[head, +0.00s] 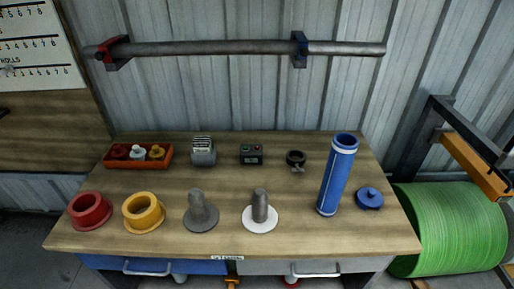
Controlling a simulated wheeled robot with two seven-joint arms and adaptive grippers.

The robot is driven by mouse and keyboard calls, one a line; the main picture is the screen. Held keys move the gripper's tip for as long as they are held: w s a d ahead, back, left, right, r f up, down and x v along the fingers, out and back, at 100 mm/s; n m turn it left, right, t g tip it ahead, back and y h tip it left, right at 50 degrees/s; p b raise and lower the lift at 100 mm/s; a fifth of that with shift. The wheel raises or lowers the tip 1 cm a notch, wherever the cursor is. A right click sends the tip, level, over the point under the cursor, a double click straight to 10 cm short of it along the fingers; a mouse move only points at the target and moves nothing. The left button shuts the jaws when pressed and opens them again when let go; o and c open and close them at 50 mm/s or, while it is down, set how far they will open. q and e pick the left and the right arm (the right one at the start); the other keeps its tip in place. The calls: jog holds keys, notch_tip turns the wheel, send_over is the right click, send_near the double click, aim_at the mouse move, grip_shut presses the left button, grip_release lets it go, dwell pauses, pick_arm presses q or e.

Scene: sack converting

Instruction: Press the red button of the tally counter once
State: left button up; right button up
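A small dark box (251,159) with a red and a green spot on its upper face stands in the middle of the table, towards the back. It looks like the tally counter, and the coloured spots look like its buttons, though they are too small to make out well. It stands upright with nothing touching it. Neither of my grippers shows in the head view.
On the wooden table (310,237), a grey device (203,155) stands left of the box and a dark ring clamp (295,158) right of it. Two grey-posted pieces (200,215) (260,212) stand in front. A tall blue tube (337,176) stands at right. A red tray (112,163) is back left.

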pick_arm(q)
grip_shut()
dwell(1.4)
